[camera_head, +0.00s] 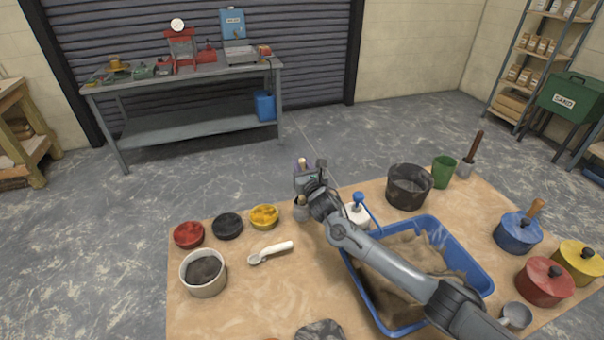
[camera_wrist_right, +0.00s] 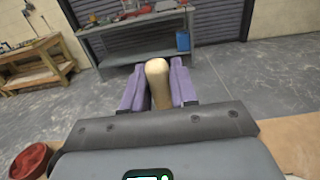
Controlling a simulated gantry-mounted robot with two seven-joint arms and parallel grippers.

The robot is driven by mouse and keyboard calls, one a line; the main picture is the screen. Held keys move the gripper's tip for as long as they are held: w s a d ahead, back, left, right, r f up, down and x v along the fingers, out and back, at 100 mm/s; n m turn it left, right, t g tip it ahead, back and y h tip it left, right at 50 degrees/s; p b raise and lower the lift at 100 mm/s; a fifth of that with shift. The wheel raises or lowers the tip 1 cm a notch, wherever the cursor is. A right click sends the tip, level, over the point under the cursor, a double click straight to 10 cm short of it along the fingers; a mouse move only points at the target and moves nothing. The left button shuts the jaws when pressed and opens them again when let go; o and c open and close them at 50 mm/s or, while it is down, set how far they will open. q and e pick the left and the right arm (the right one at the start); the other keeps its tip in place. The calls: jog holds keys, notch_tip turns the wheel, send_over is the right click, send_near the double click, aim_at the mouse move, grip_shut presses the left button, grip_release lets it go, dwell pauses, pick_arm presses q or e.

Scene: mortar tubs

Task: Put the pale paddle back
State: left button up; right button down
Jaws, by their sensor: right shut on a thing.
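In the head view only a small pale tip of the paddle (camera_head: 302,161) shows at the gripper. The paddle's lower part is hidden, and I cannot tell whether it is inside the cup. My left gripper is not in view.
A blue tray (camera_head: 468,271) of sand lies under my right arm. A white bottle with a blue top (camera_head: 358,212) and a dark bucket (camera_head: 409,188) stand right of the gripper. A white-handled tool (camera_head: 271,252) lies left. Red, black and yellow bowls (camera_head: 264,217) stand along the far edge.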

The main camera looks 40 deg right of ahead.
notch_tip(320, 180, down, 2)
jog(key=shift+f, duration=0.2)
jog(key=shift+f, duration=0.2)
jog(key=c, duration=0.9)
grip_release()
jog(key=shift+r, duration=0.1)
